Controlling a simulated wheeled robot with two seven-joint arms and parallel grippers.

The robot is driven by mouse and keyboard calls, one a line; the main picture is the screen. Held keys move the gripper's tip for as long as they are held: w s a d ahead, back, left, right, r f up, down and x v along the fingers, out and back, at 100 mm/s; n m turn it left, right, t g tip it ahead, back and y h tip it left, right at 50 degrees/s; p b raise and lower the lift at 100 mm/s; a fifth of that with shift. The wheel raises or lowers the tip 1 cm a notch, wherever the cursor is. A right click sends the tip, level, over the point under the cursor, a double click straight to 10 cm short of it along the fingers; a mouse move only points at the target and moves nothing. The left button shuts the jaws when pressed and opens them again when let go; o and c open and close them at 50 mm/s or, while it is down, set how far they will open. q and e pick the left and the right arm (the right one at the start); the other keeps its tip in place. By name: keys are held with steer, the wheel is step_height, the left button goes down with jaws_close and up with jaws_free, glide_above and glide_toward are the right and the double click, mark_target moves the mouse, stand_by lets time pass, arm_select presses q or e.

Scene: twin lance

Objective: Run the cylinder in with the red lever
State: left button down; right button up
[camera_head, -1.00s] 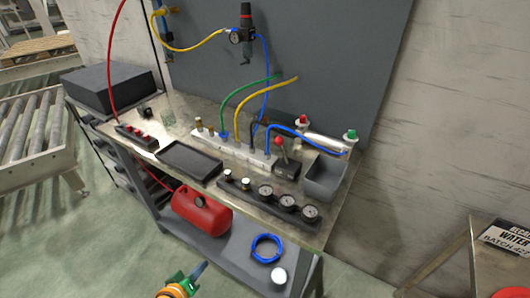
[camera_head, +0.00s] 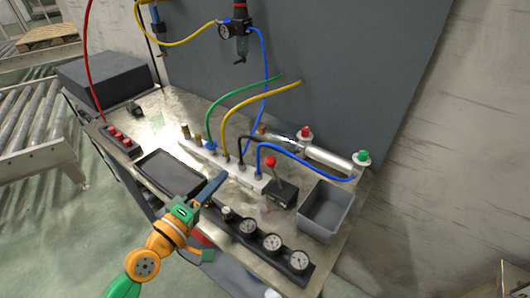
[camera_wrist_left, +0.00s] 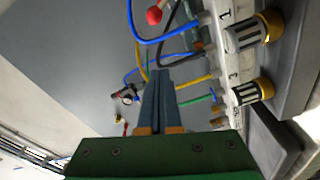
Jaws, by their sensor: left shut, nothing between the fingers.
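The red lever (camera_head: 271,161) has a red ball knob and stands up from a black valve block (camera_head: 282,192) on the bench. Its red ball (camera_wrist_left: 154,16) also shows at the top of the left wrist view. The silver cylinder (camera_head: 328,158) lies behind it, with a red fitting at its left end and a green one at its right. A thin rod seems to stick out at its left end. My left gripper (camera_head: 221,178) is shut and empty, over the bench to the left of the lever and apart from it. Its closed fingers (camera_wrist_left: 160,78) show in the left wrist view. My right gripper is out of view.
A white manifold (camera_head: 225,165) with several coloured hoses stands between gripper and cylinder. Gauges (camera_head: 272,242) line the front edge. A grey bin (camera_head: 326,210) sits right of the lever, a dark tray (camera_head: 170,173) to the left. Blue tubing arches behind the lever.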

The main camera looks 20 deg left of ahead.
mark_target(275, 174)
arm_select(q)
steer(key=w+d+p, duration=0.2)
steer(key=w+d, duration=0.3)
steer(key=w, duration=0.3)
steer(key=shift+d+f+p, duration=0.3)
steer(key=shift+d+p, duration=0.05)
steer(key=shift+d, duration=0.05)
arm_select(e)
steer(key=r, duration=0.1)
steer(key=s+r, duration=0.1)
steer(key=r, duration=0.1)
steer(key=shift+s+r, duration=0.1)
arm_select(q)
steer(key=shift+w, duration=0.15)
